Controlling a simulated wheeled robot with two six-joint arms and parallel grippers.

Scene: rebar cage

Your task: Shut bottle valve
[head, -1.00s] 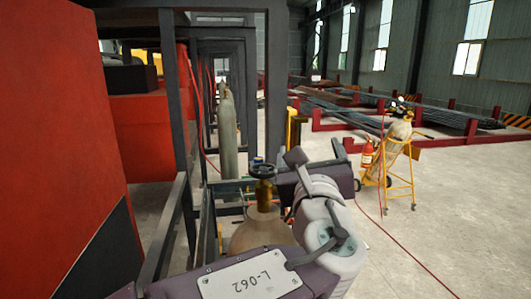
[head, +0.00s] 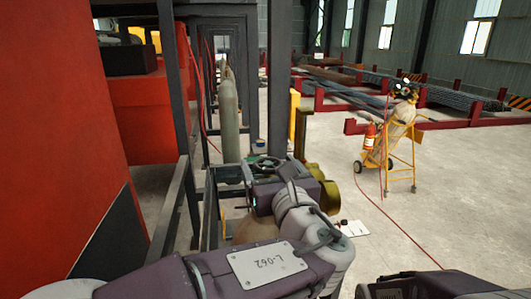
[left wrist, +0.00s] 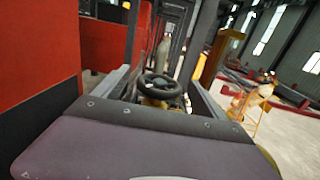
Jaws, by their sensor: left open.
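The bottle valve's dark round handwheel (head: 263,164) shows just above my left gripper (head: 254,187) in the head view. The tan gas bottle (head: 255,229) below it is mostly hidden by my arm. My left gripper is open and lies in front of the valve's neck. Whether it touches the valve cannot be told. In the left wrist view the handwheel (left wrist: 159,86) sits upper middle, beyond the purple gripper housing, with a bit of brass valve (left wrist: 154,103) under it. The fingertips are hidden there. My right gripper is out of view.
A dark metal frame (head: 168,222) and a red machine (head: 60,130) stand close on the left. A grey bottle (head: 229,120) stands behind. A yellow cart (head: 402,158) with a bottle and a red extinguisher (head: 370,136) is at right. A red hose crosses the open floor.

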